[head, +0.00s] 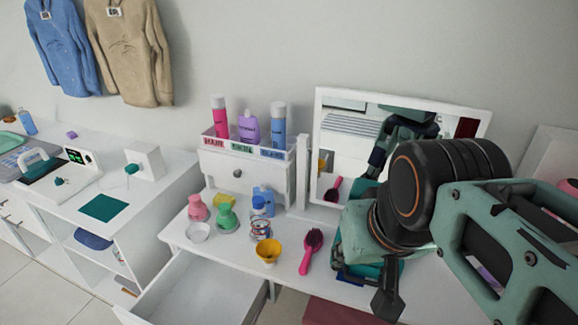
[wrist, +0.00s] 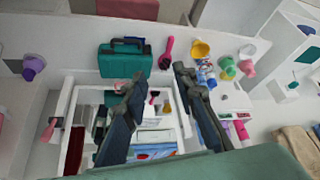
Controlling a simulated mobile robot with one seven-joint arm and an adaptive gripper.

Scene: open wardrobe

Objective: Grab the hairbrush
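A pink hairbrush (head: 311,250) with a dark bristle head lies on the white vanity top, left of my arm in the head view. It also shows in the wrist view (wrist: 166,53), beyond my fingertips and between their directions. My gripper (wrist: 160,76) is open, with its two dark fingers spread and nothing between them. It is apart from the hairbrush. In the head view the gripper is at the right of the hairbrush, largely hidden by my wrist. The mirror shows a reflection of the hairbrush.
A white-framed mirror (head: 317,143) stands behind the hairbrush. A yellow cup (head: 268,251), a small can (head: 261,229), a blue bottle (head: 263,202) and pink and green items stand to its left. A teal case (wrist: 125,61) stands beside it. An open drawer (head: 203,292) juts out in front.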

